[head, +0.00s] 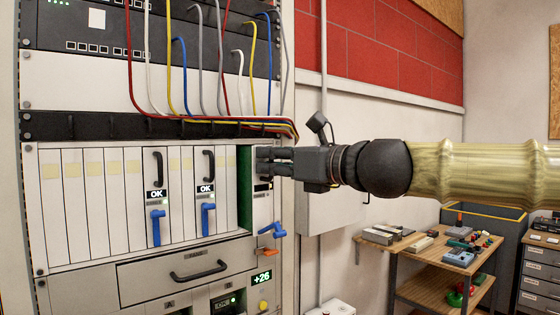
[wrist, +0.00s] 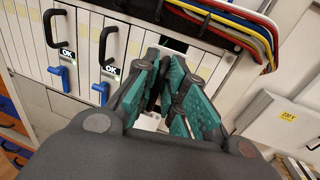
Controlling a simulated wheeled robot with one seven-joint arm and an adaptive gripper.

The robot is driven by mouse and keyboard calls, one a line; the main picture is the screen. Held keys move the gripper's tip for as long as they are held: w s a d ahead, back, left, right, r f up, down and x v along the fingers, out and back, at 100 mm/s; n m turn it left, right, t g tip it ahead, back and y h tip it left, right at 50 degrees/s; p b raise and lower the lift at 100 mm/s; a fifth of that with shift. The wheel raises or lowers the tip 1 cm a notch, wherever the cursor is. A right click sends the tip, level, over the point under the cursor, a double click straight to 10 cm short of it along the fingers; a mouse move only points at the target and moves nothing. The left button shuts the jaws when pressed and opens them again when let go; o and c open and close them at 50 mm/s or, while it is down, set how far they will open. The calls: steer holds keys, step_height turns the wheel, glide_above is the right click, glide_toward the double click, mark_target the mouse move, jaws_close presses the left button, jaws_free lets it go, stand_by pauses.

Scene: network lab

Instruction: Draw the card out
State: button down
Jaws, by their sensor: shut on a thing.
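The card (head: 262,205) is at the right end of the card row in the head view. Its white front stands forward of the other fronts, and a green board side shows at its left. Its blue lever (head: 272,230) is swung out to the right. In the wrist view the teal finger pads (wrist: 168,85) are close together and cover most of the card front.
Two neighbouring cards (head: 158,195) (head: 208,190) read OK, with black handles and blue levers. Coloured cables (head: 170,75) hang above from the rack. A drawer (head: 180,275) and a +26 display (head: 262,277) are below. A cart (head: 430,275) with devices stands at right.

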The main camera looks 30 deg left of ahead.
steer(key=shift+a+f, duration=0.1)
steer(key=shift+a, duration=0.3)
steer(key=c, duration=1.6)
jaws_free()
steer(key=shift+o, duration=0.2)
steer(key=shift+s+d, duration=0.15)
steer(key=shift+d, duration=0.1)
steer(key=s+d, duration=0.1)
steer(key=d, duration=1)
steer(key=shift+d, duration=0.4)
